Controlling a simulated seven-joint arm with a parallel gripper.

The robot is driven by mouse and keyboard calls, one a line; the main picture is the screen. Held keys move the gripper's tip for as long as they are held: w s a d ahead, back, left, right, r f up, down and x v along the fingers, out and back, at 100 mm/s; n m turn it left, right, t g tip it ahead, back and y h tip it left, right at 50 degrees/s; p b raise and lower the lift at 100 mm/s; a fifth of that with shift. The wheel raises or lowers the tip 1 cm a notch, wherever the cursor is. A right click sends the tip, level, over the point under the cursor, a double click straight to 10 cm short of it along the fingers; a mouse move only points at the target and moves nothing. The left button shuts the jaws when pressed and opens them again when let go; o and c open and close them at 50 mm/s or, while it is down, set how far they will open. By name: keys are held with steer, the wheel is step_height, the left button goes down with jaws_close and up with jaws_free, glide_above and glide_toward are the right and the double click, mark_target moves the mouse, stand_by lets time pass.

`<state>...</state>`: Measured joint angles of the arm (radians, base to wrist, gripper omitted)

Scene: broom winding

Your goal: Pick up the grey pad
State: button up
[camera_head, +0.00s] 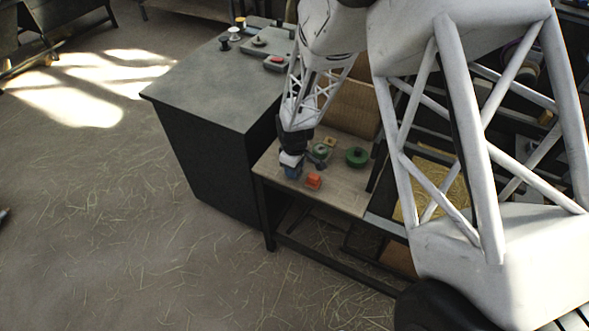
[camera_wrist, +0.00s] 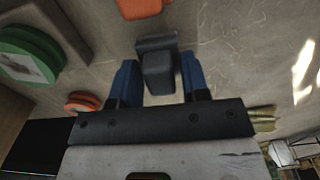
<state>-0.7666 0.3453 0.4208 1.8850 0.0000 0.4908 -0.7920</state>
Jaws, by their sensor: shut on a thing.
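The grey pad (camera_wrist: 157,68) is a dark grey block with a wider top end. In the wrist view it sits between the two blue fingers of my gripper (camera_wrist: 158,80). The fingers are shut on its sides. In the head view my gripper (camera_head: 291,170) is low over the left front part of the small wooden table (camera_head: 346,192), just left of an orange block. The pad cannot be made out there. Whether it touches the table is not clear.
The orange block (camera_head: 313,180), a green round piece (camera_head: 357,157), a grey-green block (camera_head: 320,152) and a small yellow block (camera_head: 330,141) are close by on the table. A taller dark bench (camera_head: 215,85) stands to the left, with spools and trays at its back.

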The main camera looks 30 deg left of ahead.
step_height(320, 180, up, 9)
steer(key=shift+f, duration=0.1)
stand_by(0.4)
stand_by(0.4)
steer(key=o, duration=0.3)
steer(key=shift+c, duration=1)
steer(key=w+d+r+m, duration=0.3)
steer(key=w+m, duration=0.5)
steer(key=m, duration=0.1)
steer(key=shift+w+d, duration=0.15)
steer(key=shift+w, duration=0.15)
